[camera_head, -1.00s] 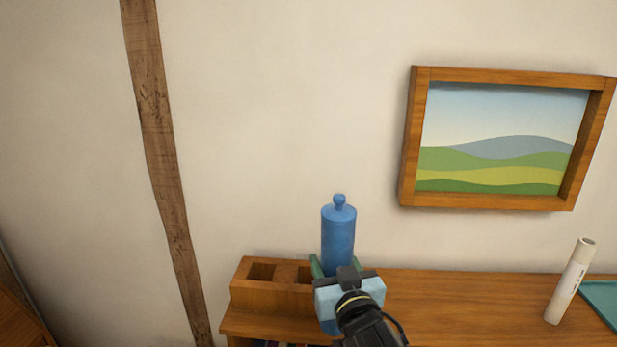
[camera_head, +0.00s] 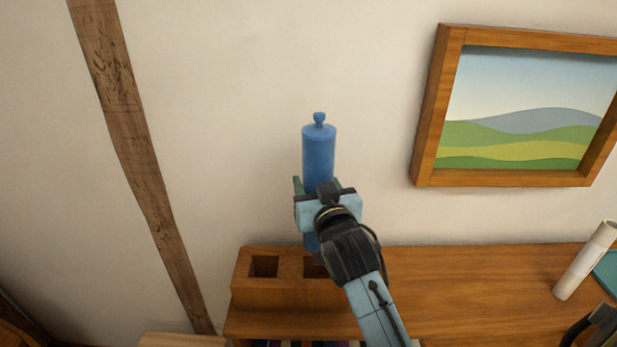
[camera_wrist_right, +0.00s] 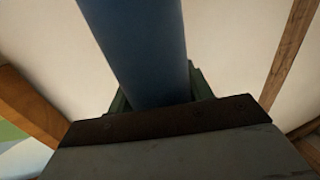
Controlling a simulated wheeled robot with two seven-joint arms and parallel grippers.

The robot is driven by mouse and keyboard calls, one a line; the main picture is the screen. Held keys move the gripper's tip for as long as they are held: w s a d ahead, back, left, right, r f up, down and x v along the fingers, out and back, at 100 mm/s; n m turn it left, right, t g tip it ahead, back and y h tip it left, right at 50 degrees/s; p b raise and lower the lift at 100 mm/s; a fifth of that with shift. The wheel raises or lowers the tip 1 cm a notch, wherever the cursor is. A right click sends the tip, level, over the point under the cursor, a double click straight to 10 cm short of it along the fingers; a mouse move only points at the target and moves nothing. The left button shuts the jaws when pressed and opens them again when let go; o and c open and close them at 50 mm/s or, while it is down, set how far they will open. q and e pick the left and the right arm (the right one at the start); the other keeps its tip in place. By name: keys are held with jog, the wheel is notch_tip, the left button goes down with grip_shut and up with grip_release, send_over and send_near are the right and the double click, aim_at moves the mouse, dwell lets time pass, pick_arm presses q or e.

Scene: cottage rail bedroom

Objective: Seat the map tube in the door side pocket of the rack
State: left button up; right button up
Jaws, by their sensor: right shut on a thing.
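The blue tube (camera_head: 318,152) with a knobbed cap is upright in the head view. My right gripper (camera_head: 322,190) is shut around its middle, and the tube also fills the right wrist view (camera_wrist_right: 140,45) between the jaws. The wooden rack (camera_head: 262,296) stands on the desk below, with a square pocket (camera_head: 264,266) at the left and another pocket (camera_head: 312,266) to its right. The tube's lower end shows just above or behind the right pocket; my wrist partly hides it, and I cannot tell its exact depth. My left gripper is not in view.
A white labelled tube (camera_head: 584,262) and a teal item (camera_head: 607,272) are at the right of the wooden desk top (camera_head: 460,280). A framed landscape picture (camera_head: 428,120) hangs on the wall. The desk middle is clear. A dark object is cut off at the lower right.

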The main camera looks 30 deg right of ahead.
aim_at(315, 238)
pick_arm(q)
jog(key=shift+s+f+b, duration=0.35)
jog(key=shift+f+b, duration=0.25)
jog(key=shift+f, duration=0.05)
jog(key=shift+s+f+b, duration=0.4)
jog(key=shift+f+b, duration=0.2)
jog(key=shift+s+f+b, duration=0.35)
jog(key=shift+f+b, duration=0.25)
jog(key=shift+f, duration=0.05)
pick_arm(e)
jog(key=shift+s+f, duration=0.15)
jog(key=shift+f, duration=1.3)
jog(key=shift+s+f, duration=0.15)
jog(key=shift+f, duration=1.25)
pick_arm(q)
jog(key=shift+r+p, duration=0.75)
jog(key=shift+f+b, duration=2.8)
jog(key=shift+b, duration=0.05)
pick_arm(e)
jog(key=shift+f, duration=4.05)
jog(key=o, duration=1.2)
jog(key=shift+c, duration=0.2)
jog(key=shift+s+a, duration=0.1)
